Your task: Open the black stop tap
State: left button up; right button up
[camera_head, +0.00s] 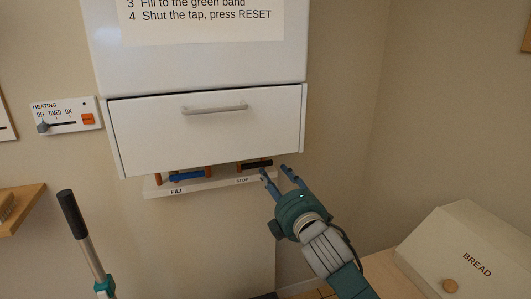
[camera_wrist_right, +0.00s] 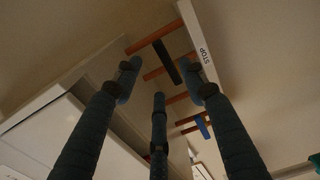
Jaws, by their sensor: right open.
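The black stop tap (camera_head: 257,164) is a dark bar under the white boiler cabinet, above the STOP end of a labelled white strip (camera_head: 210,187). In the right wrist view the black bar (camera_wrist_right: 167,63) lies crosswise to the copper pipes, near the word STOP. My right gripper (camera_head: 274,171) is open, its fingers pointing up just below and right of the tap. In the right wrist view its fingers (camera_wrist_right: 162,82) are spread below the bar, with nothing between them; I see no clear contact. My left gripper is not in view.
A blue tap (camera_head: 187,175) sits left of the black one, above FILL. The cabinet's drop front (camera_head: 208,132) overhangs both taps. A heating panel (camera_head: 66,116) is on the wall at left. A bread bin (camera_head: 455,250) stands at lower right. A dark-gripped pole (camera_head: 74,215) rises at lower left.

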aim_at(264, 163)
jog(key=p+x, duration=0.1)
jog(key=x, duration=0.9)
jog(key=shift+w+a+f, duration=0.1)
jog(key=shift+a+f, duration=0.05)
grip_shut()
